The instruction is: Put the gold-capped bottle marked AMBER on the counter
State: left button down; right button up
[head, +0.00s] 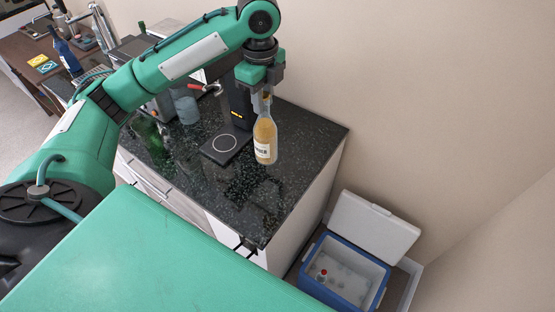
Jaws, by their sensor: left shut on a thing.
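My left gripper (263,88) is shut on the neck of the bottle (265,138), which hangs upright below it. The bottle is clear with amber liquid and a white label; the label's letters are too small to read surely. Its cap is mostly hidden between the fingers. The bottle shows over the dark speckled counter (300,135); whether its base touches the top I cannot tell. My right gripper is not in view.
A black appliance with a flat base (226,145) stands on the counter just left of the bottle. A green bottle (146,130) and a clear container (186,104) are further left. An open blue cooler (345,275) stands on the floor at right. The counter's front right is clear.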

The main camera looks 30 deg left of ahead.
aim_at(263, 116)
pick_arm(q)
notch_tip(263, 116, down, 17)
jog(key=shift+s, duration=0.15)
jog(key=shift+f+p, duration=0.45)
jog(key=shift+f, duration=0.9)
jog(key=c, duration=1.3)
grip_release()
jog(key=shift+f, duration=0.2)
jog(key=shift+o, duration=0.5)
jog(key=shift+r, duration=0.1)
jog(key=shift+r, duration=0.25)
notch_tip(263, 116, up, 12)
jog(key=shift+f, duration=0.15)
jog(key=shift+f, duration=0.1)
